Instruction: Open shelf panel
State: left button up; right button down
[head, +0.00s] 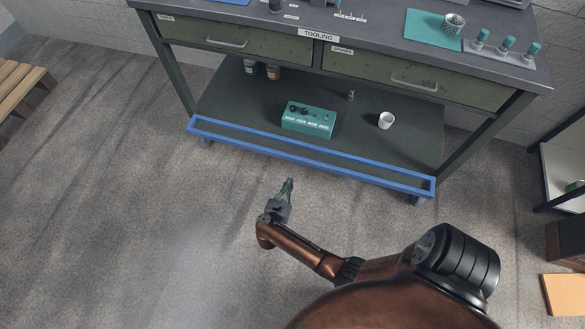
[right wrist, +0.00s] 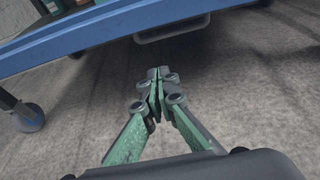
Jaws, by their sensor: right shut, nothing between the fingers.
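A long, narrow blue-framed panel (head: 310,158) runs along the front edge of the workbench's lower shelf. In the right wrist view the panel (right wrist: 110,32) crosses the top of the picture, slanting up to the right. A grey loop handle (right wrist: 172,34) shows just below its edge there. My right gripper (head: 290,181) is in front of the panel, over the floor and apart from it. In the right wrist view its green fingers (right wrist: 158,72) meet at the tips with nothing between them, short of the handle. My left gripper is not in view.
The workbench's lower shelf (head: 230,108) holds a teal box (head: 308,120), a white cup (head: 386,120) and jars. Two drawers (head: 232,40) sit above. A caster (right wrist: 28,117) stands at the left in the right wrist view. The floor (head: 120,220) in front is clear.

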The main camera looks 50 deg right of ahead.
aim_at(305, 157)
jog(key=b+x, duration=0.3)
jog(key=x, duration=0.4)
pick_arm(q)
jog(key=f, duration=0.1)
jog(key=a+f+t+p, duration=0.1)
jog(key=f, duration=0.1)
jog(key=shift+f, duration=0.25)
pick_arm(e)
notch_tip(305, 157, up, 4)
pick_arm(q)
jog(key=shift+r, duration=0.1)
pick_arm(e)
jog(key=shift+w+a, duration=0.1)
